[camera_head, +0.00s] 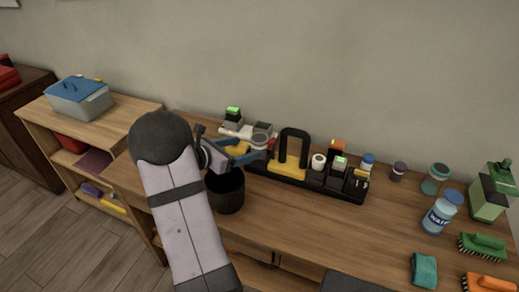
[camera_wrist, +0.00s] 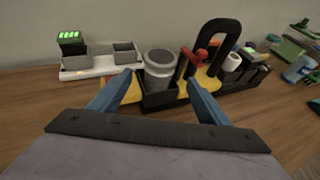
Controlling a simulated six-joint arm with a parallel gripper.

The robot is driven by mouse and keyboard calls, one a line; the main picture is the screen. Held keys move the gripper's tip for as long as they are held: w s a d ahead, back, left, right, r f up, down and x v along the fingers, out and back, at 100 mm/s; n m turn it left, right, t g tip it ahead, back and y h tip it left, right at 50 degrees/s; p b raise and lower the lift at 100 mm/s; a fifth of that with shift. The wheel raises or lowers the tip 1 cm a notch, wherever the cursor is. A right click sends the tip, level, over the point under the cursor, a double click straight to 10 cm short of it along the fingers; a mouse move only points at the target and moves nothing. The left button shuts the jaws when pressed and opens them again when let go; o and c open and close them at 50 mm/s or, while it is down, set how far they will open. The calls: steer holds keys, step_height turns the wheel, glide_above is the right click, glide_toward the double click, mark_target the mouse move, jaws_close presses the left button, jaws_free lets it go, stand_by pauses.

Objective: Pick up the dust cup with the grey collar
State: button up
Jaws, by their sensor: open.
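The dust cup with the grey collar (camera_wrist: 159,62) stands upright in the left-end compartment of a black caddy (camera_wrist: 218,101). Its round top also shows in the head view (camera_head: 260,140), partly crowded by my gripper. My gripper (camera_wrist: 160,79) is open, with one blue finger to the left of the cup and the other to its right. The fingertips point toward the cup, and nothing is held. In the head view my gripper (camera_head: 247,152) is at the caddy's left end. The cup's lower part is hidden by the caddy wall.
A white dock (camera_head: 238,130) with a green-lit battery stands behind left. The caddy's tall black handle (camera_wrist: 219,38) and a red-yellow tool (camera_wrist: 196,62) are close on the cup's right. A black bin (camera_head: 226,190) stands in front. Bottles and brushes are far right; the middle tabletop is clear.

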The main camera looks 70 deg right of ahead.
mark_target(253, 144)
steer(key=d, duration=0.1)
steer(key=s+d+p, duration=0.1)
steer(key=d, duration=0.1)
steer(key=shift+s+d+f, duration=0.2)
steer(key=shift+d+f, duration=0.05)
steer(key=shift+x, duration=0.75)
steer(key=c, duration=1.2)
